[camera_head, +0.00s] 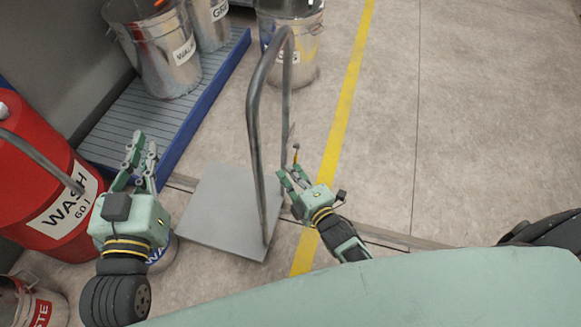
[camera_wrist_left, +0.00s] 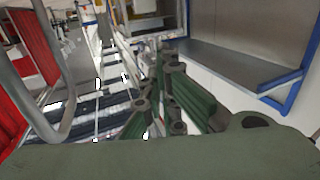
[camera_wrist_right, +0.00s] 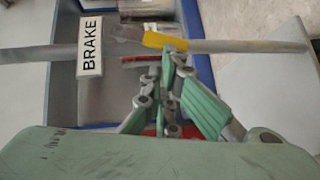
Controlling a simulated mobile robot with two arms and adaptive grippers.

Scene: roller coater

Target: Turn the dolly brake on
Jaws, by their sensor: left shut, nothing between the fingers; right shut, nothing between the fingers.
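The dolly has a flat grey platform (camera_head: 220,210) and a tall grey tube handle (camera_head: 254,120) at its right side. In the right wrist view a white label reading BRAKE (camera_wrist_right: 90,45) sits by the handle tube, beside a yellow-tipped lever (camera_wrist_right: 165,41). The yellow tip also shows small in the head view (camera_head: 295,156). My right gripper (camera_head: 290,178) is shut and empty, just right of the handle, with its fingertips close to the yellow tip; I cannot tell if they touch. My left gripper (camera_head: 143,150) is shut and empty, left of the platform.
A red WASH drum (camera_head: 40,185) stands at the left. A blue-edged grated pallet (camera_head: 205,100) behind carries metal buckets (camera_head: 165,50). Another metal bucket (camera_head: 290,45) stands behind the handle.

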